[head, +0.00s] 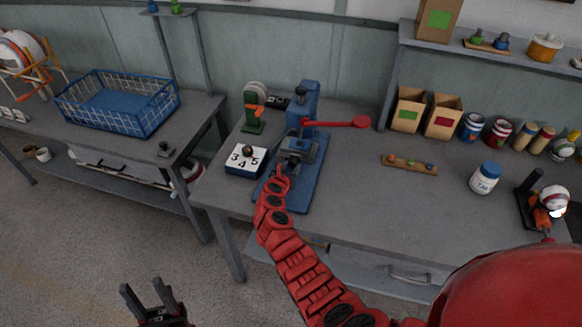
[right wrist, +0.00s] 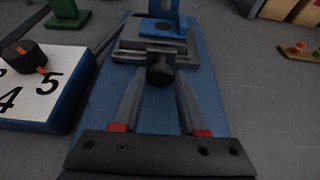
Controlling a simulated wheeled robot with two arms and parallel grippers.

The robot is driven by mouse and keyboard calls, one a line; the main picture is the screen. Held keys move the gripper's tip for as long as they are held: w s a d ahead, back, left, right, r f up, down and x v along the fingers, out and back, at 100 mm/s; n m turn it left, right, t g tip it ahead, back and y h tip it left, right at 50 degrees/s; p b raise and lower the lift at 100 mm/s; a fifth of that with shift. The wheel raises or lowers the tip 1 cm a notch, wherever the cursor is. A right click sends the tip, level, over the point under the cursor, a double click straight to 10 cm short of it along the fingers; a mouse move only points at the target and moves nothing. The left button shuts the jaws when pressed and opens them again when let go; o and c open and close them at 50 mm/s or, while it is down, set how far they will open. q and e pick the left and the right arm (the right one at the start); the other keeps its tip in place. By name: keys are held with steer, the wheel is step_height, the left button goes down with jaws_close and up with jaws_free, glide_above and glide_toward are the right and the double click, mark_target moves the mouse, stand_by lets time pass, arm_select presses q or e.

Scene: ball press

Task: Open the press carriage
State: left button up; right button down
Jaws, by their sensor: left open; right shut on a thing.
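The blue press (head: 304,103) stands on the grey workbench, with a red lever (head: 345,123) reaching to the right. Its grey carriage (head: 297,146) sits low on the blue base and also shows in the right wrist view (right wrist: 135,52). A round black knob (right wrist: 160,73) sticks out from the carriage's front. My right gripper (right wrist: 158,88) is shut on this knob, one finger on each side. In the head view my right gripper (head: 285,168) is at the carriage's front and partly covers it. My left gripper (head: 152,299) is open and empty, low over the floor.
A dial box with numbers (head: 240,171) stands close left of the press, and a green stand (head: 251,115) behind it. The bench between the press and the strip is clear.

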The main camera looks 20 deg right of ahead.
stand_by(0.8)
steer(key=shift+s+a+r+p, duration=0.1)
steer(key=shift+s+a+p, duration=0.15)
steer(key=shift+a+p, duration=0.1)
steer(key=s+a+p, duration=0.2)
steer(key=s, duration=0.1)
steer(key=s+a+p, duration=0.1)
steer(key=s, duration=0.1)
steer(key=shift+s+a+r, duration=0.2)
steer(key=shift+a, duration=0.1)
steer(key=s+a, duration=0.1)
steer(key=s, duration=0.1)
steer(key=s+a+p, duration=0.1)
steer(key=s, duration=0.1)
steer(key=s+a+p, duration=0.1)
steer(key=shift+s+a+f, duration=0.2)
steer(key=shift+s+a, duration=0.15)
steer(key=shift+s, duration=0.05)
steer(key=shift+s+a, duration=0.1)
steer(key=shift+s, duration=0.1)
steer(key=shift+c, duration=2.3)
jaws_free()
